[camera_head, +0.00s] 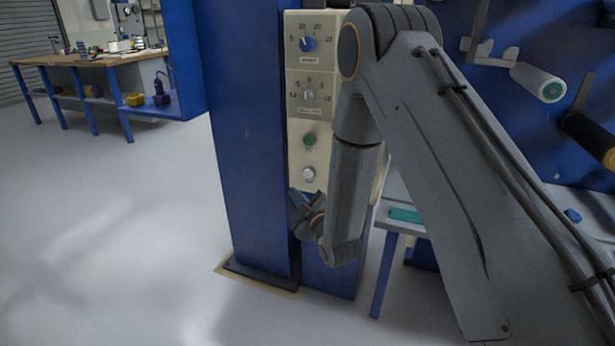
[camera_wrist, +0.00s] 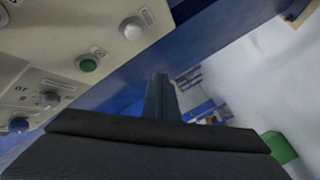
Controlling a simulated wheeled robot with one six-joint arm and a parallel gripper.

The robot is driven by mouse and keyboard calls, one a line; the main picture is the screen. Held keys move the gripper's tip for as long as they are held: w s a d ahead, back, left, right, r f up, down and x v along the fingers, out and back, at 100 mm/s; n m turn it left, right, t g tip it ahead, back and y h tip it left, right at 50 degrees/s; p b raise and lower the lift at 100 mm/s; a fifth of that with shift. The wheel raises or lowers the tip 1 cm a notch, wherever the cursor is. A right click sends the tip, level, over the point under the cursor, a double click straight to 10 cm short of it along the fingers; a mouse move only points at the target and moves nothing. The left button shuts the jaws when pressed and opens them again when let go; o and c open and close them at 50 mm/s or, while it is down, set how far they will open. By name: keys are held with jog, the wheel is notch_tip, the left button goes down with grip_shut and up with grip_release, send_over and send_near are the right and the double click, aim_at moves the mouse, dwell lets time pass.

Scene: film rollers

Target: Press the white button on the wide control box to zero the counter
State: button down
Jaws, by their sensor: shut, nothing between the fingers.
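The cream control box (camera_head: 296,120) is fixed beside a blue post. It carries two blue or grey knobs, a green button (camera_head: 309,140) and, below that, the white button (camera_head: 308,174). In the wrist view the white button (camera_wrist: 132,28) and the green button (camera_wrist: 87,64) show at upper left on the tilted box face. My gripper (camera_head: 297,200) is below and slightly left of the white button in the head view. In the wrist view its shut, empty fingers (camera_wrist: 158,82) point past the box, apart from the white button. No counter is readable.
A blue post (camera_head: 245,140) stands directly left of the box. A small table (camera_head: 395,215) stands to the right, partly behind my arm. Rollers (camera_head: 538,82) hang on a blue frame at upper right. A workbench (camera_head: 95,58) is at far left; the floor between is clear.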

jog(key=b, duration=0.3)
send_near(303, 174)
jog(key=shift+w+a+f, duration=0.2)
jog(key=shift+w+a, duration=1.45)
jog(key=shift+w, duration=0.1)
jog(key=shift+w+d, duration=0.1)
jog(key=shift+w, duration=0.05)
dwell(0.4)
jog(key=shift+w+d, duration=0.1)
jog(key=shift+w, duration=0.1)
jog(key=shift+w+d, duration=0.15)
jog(key=shift+w, duration=0.3)
dwell(0.7)
dwell(0.4)
jog(key=shift+s+a+p, duration=0.3)
jog(key=shift+s+p, duration=0.1)
jog(key=shift+s, duration=0.4)
jog(key=shift+s, duration=0.1)
jog(key=shift+s+a+p, duration=0.3)
jog(key=shift+s+p, duration=0.05)
jog(key=shift+s, duration=0.4)
jog(key=shift+s+a+p, duration=0.3)
jog(key=shift+s, duration=0.45)
jog(key=shift+s+a+p, duration=0.3)
jog(key=shift+s+p, duration=0.05)
jog(key=shift+s, duration=0.45)
